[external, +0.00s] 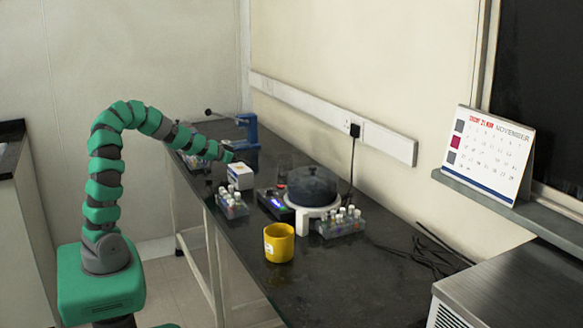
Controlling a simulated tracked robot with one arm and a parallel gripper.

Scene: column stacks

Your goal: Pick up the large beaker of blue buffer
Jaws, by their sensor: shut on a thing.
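My gripper (229,156) is at the far part of the bench, small in the view, at the end of my arched green and grey arm. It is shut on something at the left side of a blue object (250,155). The jaws and the held part are too small to make out, and I cannot tell for sure whether this is the beaker. A dark, bluish round glass vessel (312,186) sits on a white stand nearer the middle, apart from my gripper.
A white box (240,176) stands just below my gripper. Tube racks stand at the left edge (232,204), and beside the vessel (342,222). A yellow cup (279,242) is at the front edge. Black cables (430,255) lie at right. The near bench top (345,285) is clear.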

